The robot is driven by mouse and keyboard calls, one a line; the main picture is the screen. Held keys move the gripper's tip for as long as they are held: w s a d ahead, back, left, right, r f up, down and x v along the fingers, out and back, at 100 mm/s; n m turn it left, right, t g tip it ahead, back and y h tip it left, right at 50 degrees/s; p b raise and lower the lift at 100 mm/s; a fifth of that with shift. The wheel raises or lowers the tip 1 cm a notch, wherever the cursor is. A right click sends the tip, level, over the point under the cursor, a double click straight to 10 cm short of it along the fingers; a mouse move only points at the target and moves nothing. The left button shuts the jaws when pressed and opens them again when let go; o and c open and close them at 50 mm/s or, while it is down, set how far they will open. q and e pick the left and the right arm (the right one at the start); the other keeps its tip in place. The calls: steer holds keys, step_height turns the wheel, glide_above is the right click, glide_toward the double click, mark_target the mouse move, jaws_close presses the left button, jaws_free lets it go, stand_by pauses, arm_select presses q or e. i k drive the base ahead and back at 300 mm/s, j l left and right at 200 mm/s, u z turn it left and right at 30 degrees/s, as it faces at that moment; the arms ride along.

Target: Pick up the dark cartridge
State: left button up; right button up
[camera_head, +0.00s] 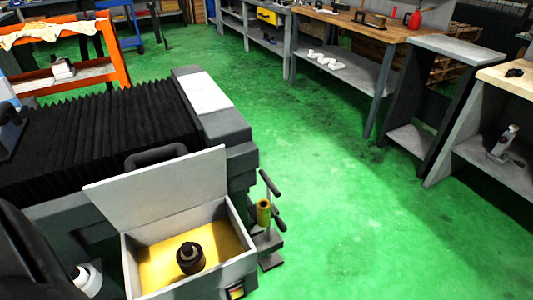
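A dark cartridge (190,257), short and round with a narrower top, stands upright inside an open grey box (242,268). The box has a yellow inner floor, and its pale lid (160,185) is raised at the back. The cartridge is near the middle of the box floor, with yellow floor showing around it. Neither of my grippers shows in the head view. Nothing is seen touching the cartridge.
The machine with black bellows (100,130) stands behind and left of the box. A yellow-bodied part with dark handles (264,212) is right of the box. Benches (380,45) line the back and right. Green floor (350,200) is open between. A dark shape fills the lower left corner.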

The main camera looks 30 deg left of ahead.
mark_target(189, 252)
steer(key=i+l, duration=0.25)
steer(key=i, duration=0.2)
steer(key=i+l+u, duration=0.1)
steer(key=i+l, duration=0.15)
steer(key=i, duration=0.15)
steer(key=i+l, duration=0.25)
steer(key=i, duration=0.2)
steer(key=i+u, duration=0.15)
steer(key=u, duration=0.3)
steer(key=i+u, duration=0.15)
steer(key=u, duration=0.3)
steer(key=i+u, duration=0.1)
steer(key=u, duration=0.35)
steer(key=i+l+u, duration=0.1)
steer(key=u, duration=0.35)
steer(key=i+l+u, duration=0.1)
steer(key=u, duration=0.35)
steer(key=i+l+u, duration=0.1)
steer(key=u, duration=0.35)
steer(key=l+u, duration=0.25)
steer(key=u, duration=0.15)
steer(key=i+l+u, duration=0.1)
steer(key=u, duration=0.35)
steer(key=i+l+u, duration=0.1)
steer(key=l+u, duration=1.1)
steer(key=u, duration=0.15)
